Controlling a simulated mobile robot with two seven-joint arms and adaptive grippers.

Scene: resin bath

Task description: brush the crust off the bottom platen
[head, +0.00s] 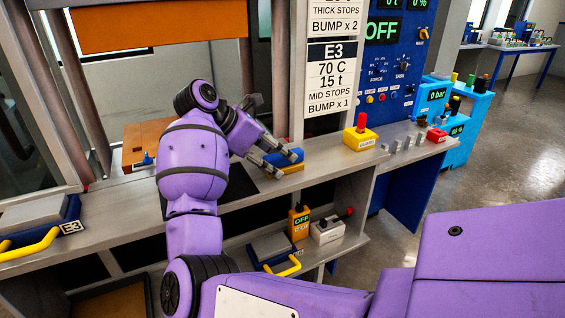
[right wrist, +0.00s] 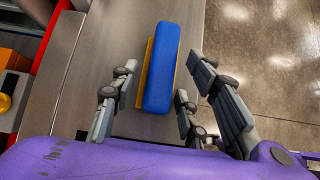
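A brush with a blue back and a yellow edge lies on the grey bench; the brush (head: 291,155) shows beside my right fingers in the head view. In the right wrist view the brush (right wrist: 163,70) lies between and ahead of the spread fingers. My right gripper (head: 287,162) is open around or just above it; contact cannot be told. The right gripper (right wrist: 155,98) shows gaps between fingers and brush. The orange-brown bottom platen (head: 135,140) sits in the press at left, partly hidden by my arm; its crust cannot be made out. My left gripper is out of view.
An orange panel (head: 160,27) hangs above the platen. A yellow box with a red knob (head: 360,138) stands right of the brush. A yellow-handled E3 mould (head: 40,225) lies at front left. Another mould, an OFF box (head: 299,223) and a white box are on the lower shelf.

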